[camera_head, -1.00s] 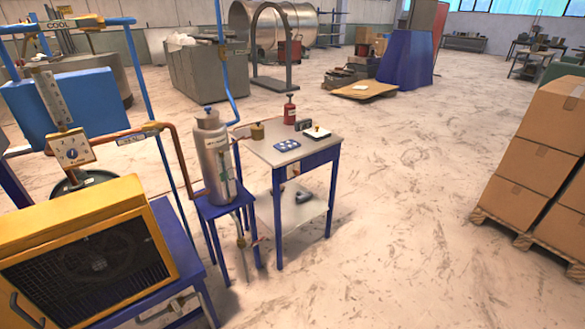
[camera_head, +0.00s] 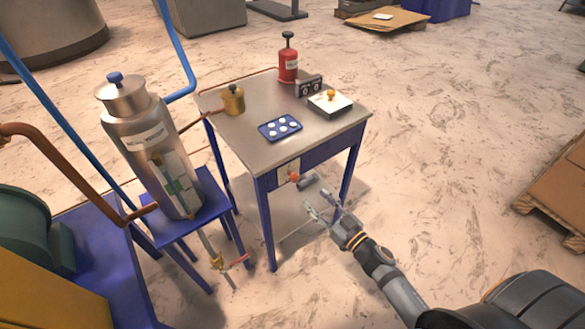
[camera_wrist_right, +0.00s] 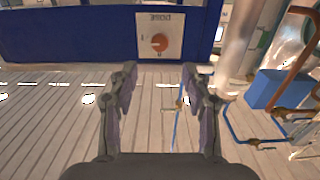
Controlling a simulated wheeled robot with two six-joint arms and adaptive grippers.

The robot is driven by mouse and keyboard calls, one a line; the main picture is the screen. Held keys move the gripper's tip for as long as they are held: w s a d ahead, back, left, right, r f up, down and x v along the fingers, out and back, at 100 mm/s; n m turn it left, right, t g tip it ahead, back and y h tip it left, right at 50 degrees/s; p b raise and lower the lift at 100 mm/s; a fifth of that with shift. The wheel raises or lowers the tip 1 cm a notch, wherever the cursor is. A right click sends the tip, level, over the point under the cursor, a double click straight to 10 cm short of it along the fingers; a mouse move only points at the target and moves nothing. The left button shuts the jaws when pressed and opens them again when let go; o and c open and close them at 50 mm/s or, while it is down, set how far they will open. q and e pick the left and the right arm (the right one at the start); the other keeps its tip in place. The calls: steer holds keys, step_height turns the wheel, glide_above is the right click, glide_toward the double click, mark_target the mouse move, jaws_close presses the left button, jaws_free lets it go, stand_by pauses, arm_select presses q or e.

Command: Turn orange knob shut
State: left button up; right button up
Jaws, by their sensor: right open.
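The orange knob (camera_head: 294,177) sits on a white plate on the front of the blue-framed table (camera_head: 323,150). In the right wrist view the knob (camera_wrist_right: 159,43) is round, on a white labelled panel (camera_wrist_right: 165,37), straight ahead between and beyond the fingertips. My right gripper (camera_head: 325,203) is in front of the table, right of and a little below the knob in the head view. In the right wrist view its fingers (camera_wrist_right: 159,76) are spread, with nothing between them and apart from the knob. My left gripper is not in view.
On the tabletop are a blue tray of white discs (camera_head: 280,128), a brass pot (camera_head: 233,99), a red bottle (camera_head: 288,60) and a white box with an orange button (camera_head: 330,103). A steel canister (camera_head: 150,150) on a blue stand is to the left.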

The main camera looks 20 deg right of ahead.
mark_target(296, 179)
steer(key=p+x, duration=0.1)
steer(key=x, duration=0.7)
steer(key=shift+w+a, duration=0.15)
steer(key=shift+w, duration=0.15)
steer(key=shift+w+a, duration=0.1)
steer(key=shift+w, duration=0.25)
steer(key=shift+w+a, duration=0.1)
steer(key=shift+w, duration=0.25)
steer(key=shift+c, duration=0.9)
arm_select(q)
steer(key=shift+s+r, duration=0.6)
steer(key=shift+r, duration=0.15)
arm_select(e)
jaws_close()
